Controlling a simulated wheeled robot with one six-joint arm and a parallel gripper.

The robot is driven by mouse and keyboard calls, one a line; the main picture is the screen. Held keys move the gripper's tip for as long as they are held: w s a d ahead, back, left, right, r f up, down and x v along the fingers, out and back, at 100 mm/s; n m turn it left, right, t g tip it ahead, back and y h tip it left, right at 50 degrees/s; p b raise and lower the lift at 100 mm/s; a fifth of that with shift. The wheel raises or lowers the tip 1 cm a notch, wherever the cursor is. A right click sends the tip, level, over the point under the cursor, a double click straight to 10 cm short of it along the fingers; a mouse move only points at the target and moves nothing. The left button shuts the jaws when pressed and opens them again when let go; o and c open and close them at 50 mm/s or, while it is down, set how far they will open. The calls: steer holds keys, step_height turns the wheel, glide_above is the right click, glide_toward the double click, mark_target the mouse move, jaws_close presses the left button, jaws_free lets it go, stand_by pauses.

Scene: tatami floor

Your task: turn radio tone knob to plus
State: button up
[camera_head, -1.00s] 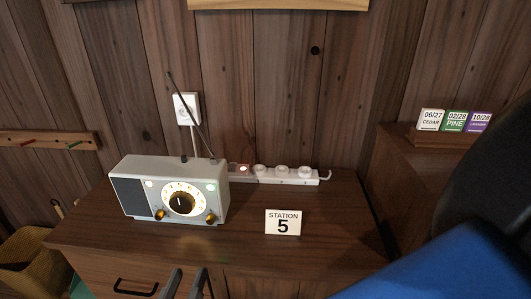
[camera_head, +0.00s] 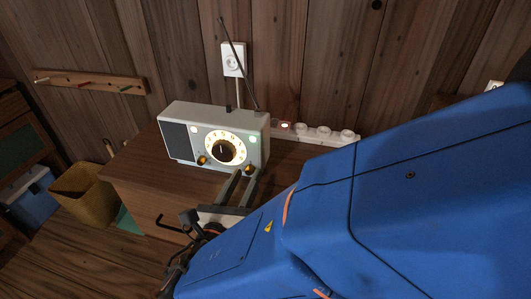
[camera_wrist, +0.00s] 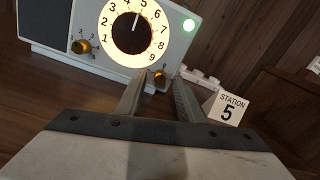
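The grey radio (camera_head: 190,134) stands on the wooden cabinet, its lit round dial (camera_head: 223,148) facing me. In the wrist view the dial's pointer is near 5. A small orange knob (camera_wrist: 83,46) is at the lower left of the dial, and another (camera_wrist: 160,77) at the lower right. I cannot read which is the tone knob or see a plus mark. My gripper (camera_head: 245,176) is open and empty in front of the radio's lower right; its fingers also show in the wrist view (camera_wrist: 159,88). The right knob appears between and beyond the fingertips; contact cannot be told.
A "Station 5" card (camera_wrist: 229,107) stands on the cabinet top to the right. A white power strip (camera_head: 325,135) lies behind, and the antenna (camera_head: 238,63) rises beside the wall outlet (camera_head: 232,60). A basket (camera_head: 83,195) sits on the floor at left.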

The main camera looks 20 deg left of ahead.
steer(key=shift+w, duration=0.25)
jaws_close()
